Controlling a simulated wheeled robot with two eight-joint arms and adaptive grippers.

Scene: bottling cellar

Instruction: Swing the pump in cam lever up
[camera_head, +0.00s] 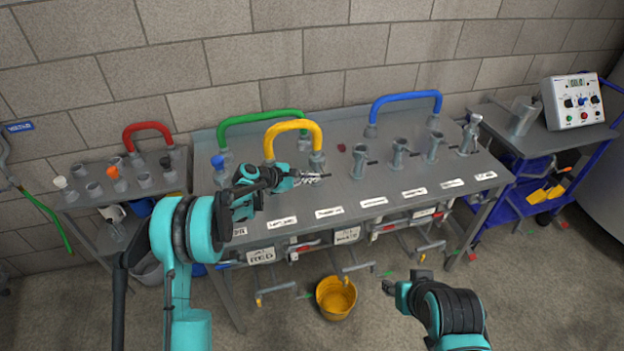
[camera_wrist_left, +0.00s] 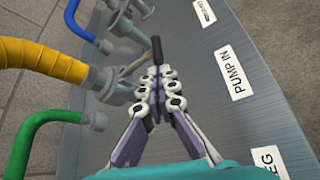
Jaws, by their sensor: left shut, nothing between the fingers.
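The pump in label (camera_head: 328,211) is on the bench front; it reads PUMP IN in the left wrist view (camera_wrist_left: 235,72). Behind it, the yellow hose (camera_head: 293,126) ends in a grey coupling (camera_wrist_left: 106,82).
A green hose (camera_head: 262,116) and a blue hose (camera_head: 405,95) arch over the bench (camera_head: 270,244). Several grey ports with levers stand to the right. A yellow bucket (camera_head: 336,297) is on the floor. A control box (camera_head: 571,101) sits on the right cart.

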